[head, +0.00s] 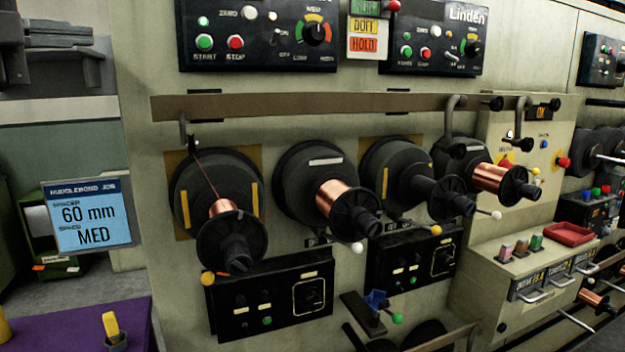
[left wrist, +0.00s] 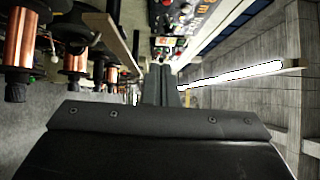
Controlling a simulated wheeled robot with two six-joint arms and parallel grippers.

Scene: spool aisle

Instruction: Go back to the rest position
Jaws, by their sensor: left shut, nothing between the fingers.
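My left gripper (head: 92,38) shows at the upper left of the head view, in front of the pale wall and clear of the machine. In the left wrist view its fingers (left wrist: 160,84) are together with nothing between them. My right gripper is in neither view.
Copper-wound spools (head: 333,198) stick out from the machine face below a long brown rail (head: 330,104). A blue job sign (head: 90,216) reads 60 mm, MED. A purple surface (head: 75,325) is at the lower left. A red tray (head: 568,233) sits on the cream cabinet at right.

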